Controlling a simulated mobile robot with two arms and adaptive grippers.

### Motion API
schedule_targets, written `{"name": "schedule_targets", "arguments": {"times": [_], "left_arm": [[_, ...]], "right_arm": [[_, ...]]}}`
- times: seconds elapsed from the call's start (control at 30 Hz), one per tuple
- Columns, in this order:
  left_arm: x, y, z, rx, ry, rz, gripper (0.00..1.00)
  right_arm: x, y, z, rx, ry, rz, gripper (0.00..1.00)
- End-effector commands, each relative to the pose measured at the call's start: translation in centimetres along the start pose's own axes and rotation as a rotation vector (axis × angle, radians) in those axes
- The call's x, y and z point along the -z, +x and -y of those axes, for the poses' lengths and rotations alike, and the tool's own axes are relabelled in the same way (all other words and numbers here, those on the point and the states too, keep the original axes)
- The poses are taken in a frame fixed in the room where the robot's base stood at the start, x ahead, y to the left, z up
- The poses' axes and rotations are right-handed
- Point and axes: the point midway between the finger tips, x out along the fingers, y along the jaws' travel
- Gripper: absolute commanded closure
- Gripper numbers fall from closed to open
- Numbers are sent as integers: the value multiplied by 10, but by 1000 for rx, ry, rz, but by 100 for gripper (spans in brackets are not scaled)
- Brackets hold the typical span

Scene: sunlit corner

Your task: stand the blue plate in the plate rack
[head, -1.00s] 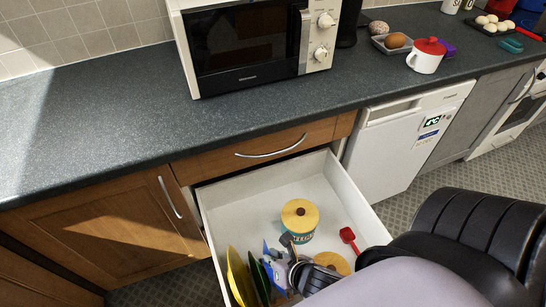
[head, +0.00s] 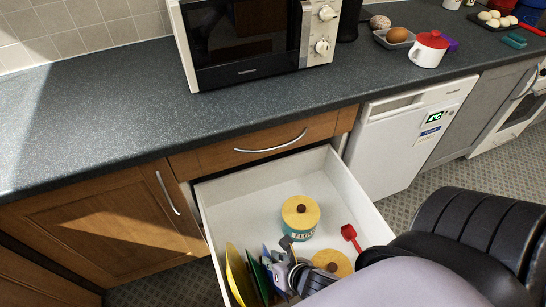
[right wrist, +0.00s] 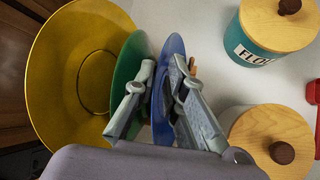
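The blue plate (right wrist: 172,48) stands on edge in the open drawer, beside the green plate (right wrist: 127,57) and the larger yellow plate (right wrist: 65,50), which also stand. In the head view only a thin strip of the blue plate (head: 267,252) shows. My right gripper (right wrist: 165,72) reaches down with one finger on each side of the blue plate. The fingers are apart, with a gap visible on the green plate's side. The plate rack is mostly hidden; a small bit of orange-brown (right wrist: 194,67) shows behind the right finger. My left gripper is not in view.
The drawer (head: 240,200) also holds a teal canister with a wooden lid (head: 300,215), a second wooden-lidded canister (head: 332,262) and a red scoop (head: 350,235). The drawer's back left is clear. The counter (head: 100,120) with a microwave (head: 250,40) is above.

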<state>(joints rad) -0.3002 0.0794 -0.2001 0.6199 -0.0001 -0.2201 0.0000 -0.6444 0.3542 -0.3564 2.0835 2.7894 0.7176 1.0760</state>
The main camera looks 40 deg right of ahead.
Motion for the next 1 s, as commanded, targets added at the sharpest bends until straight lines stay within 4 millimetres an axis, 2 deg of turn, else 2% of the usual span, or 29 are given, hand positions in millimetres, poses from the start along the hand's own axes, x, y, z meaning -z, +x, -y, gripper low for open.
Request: {"name": "schedule_targets", "arguments": {"times": [0.2, 0.57, 0.67, 1.0], "left_arm": [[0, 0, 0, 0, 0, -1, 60], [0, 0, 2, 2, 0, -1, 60], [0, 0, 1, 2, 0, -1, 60], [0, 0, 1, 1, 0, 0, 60]], "right_arm": [[0, 0, 0, 1, 0, -1, 72], [1, -5, 1, 2, 0, -3, 72], [2, -17, 1, 2, 0, -4, 72], [2, -88, 1, 2, 0, -5, 72]]}}
